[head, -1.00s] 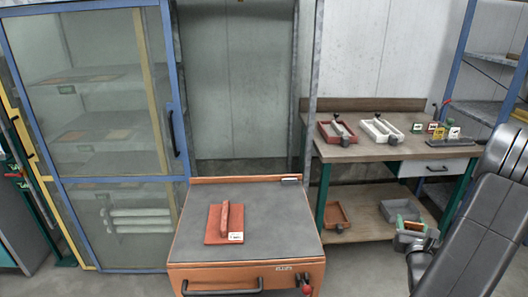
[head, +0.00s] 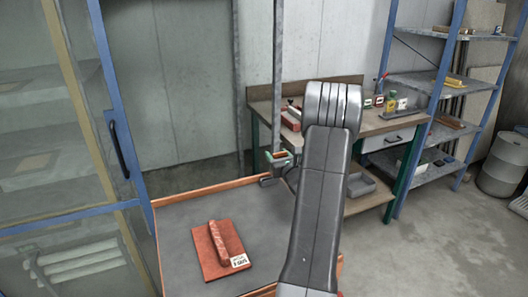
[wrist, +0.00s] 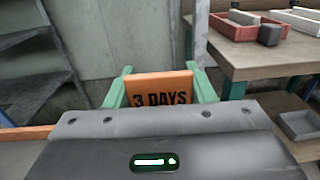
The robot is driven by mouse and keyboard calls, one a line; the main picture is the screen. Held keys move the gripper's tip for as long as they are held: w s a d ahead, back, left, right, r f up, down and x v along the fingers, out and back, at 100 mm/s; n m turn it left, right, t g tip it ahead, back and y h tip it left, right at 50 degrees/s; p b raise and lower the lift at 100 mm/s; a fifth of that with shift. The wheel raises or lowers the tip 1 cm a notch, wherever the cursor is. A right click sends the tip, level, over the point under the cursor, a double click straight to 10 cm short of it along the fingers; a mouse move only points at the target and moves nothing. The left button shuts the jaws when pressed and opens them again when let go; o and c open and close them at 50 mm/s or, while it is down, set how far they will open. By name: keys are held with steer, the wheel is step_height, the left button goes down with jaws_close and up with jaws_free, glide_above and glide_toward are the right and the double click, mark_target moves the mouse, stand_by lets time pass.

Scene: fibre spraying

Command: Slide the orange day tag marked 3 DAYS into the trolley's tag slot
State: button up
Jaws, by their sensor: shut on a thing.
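My gripper (head: 279,157) has green fingers, shut on the orange day tag. In the wrist view the tag (wrist: 160,90) sits between the two fingers, its black 3 DAYS text upright and facing the camera; its lower edge is hidden behind my gripper body. The trolley (head: 185,245) has a grey top and orange rim. A small dark holder (head: 268,181), apparently the tag slot, sits at its far right corner. My gripper is just above and slightly right of this holder in the head view. I cannot tell whether the tag touches it. The slot's opening is not visible.
A red plate with a bar and white label (head: 219,250) lies on the trolley top. A grey upright post (head: 277,80) stands close behind my gripper. A workbench (head: 372,126) with trays and bottles is behind right; a glass-doored blue cabinet (head: 118,130) is left.

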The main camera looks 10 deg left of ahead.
steer(key=shift+n+y, duration=0.3)
steer(key=shift+y, duration=0.1)
steer(key=w+a, duration=0.1)
steer(key=w+a+r, duration=0.1)
steer(key=a, duration=0.1)
steer(key=w+a, duration=0.1)
steer(key=shift+a+r+b, duration=0.15)
steer(key=shift+r+b, duration=0.15)
steer(key=shift+r, duration=0.1)
steer(key=shift+f+b, duration=0.1)
steer(key=shift+b, duration=0.25)
step_height(320, 180, down, 6)
steer(key=b, duration=0.5)
steer(key=shift+b, duration=0.4)
steer(key=shift+r+b, duration=0.2)
steer(key=shift+b, duration=0.7)
stand_by(0.5)
steer(key=shift+f+b, duration=1.75)
steer(key=shift+b, duration=0.1)
steer(key=o, duration=1)
steer(key=shift+o, duration=0.2)
steer(key=shift+s, duration=0.1)
